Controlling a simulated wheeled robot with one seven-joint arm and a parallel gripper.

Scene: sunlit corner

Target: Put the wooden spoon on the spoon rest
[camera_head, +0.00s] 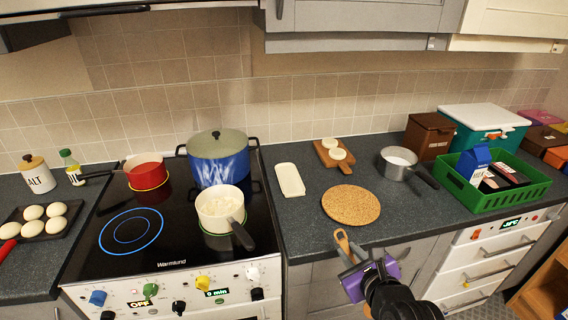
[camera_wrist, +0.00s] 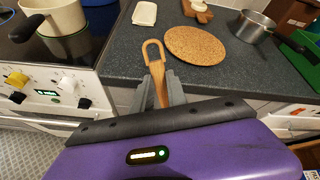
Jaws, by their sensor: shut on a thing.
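The wooden spoon (camera_head: 343,243) is held in my gripper (camera_head: 354,262), low in front of the counter's front edge. In the wrist view the spoon (camera_wrist: 154,52) sticks out beyond the grey fingers of my gripper (camera_wrist: 163,88), showing a looped end with an opening. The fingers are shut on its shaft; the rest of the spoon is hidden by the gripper. A cream oblong dish (camera_head: 290,180), which looks like the spoon rest, lies empty on the counter right of the stove. It also shows in the wrist view (camera_wrist: 145,13), farther back and left of the spoon.
A round cork mat (camera_head: 351,205) lies right of the dish. A cutting board (camera_head: 332,156) with white rounds is behind. A steel saucepan (camera_head: 398,165) and green crate (camera_head: 492,202) stand right. The white pot's handle (camera_head: 242,236) points toward the counter's front.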

